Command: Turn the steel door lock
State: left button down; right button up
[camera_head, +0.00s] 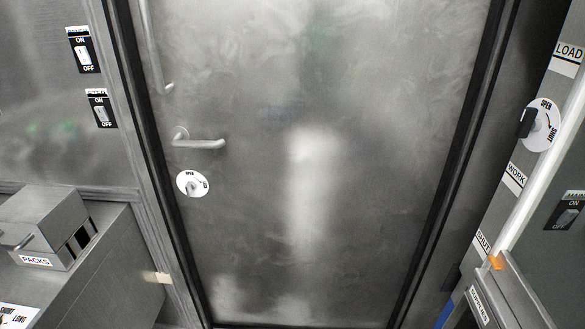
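A steel door (330,180) fills the middle of the head view and is closed in its dark frame. The door lock (193,184) is a round white plate low on the door's left side, with a small grey knob at its centre. "OPEN" is printed at its top, and the marking at its right is too small to read surely. A lever handle (200,142) sits just above the lock and points right. Neither of my grippers shows in this view.
Two ON/OFF switches (84,50) are on the left wall. A metal box labelled PACKS (50,225) stands on the left counter. At the right, another OPEN/SHUT dial (543,124) has a black knob. A counter edge with an orange piece (496,262) stands lower right.

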aim_at(190, 185)
jog(key=z, duration=0.55)
jog(key=k, duration=1.3)
jog(key=u, duration=0.25)
jog(key=i, duration=0.65)
jog(key=u, duration=0.6)
jog(key=i, duration=0.85)
jog(key=z, duration=0.3)
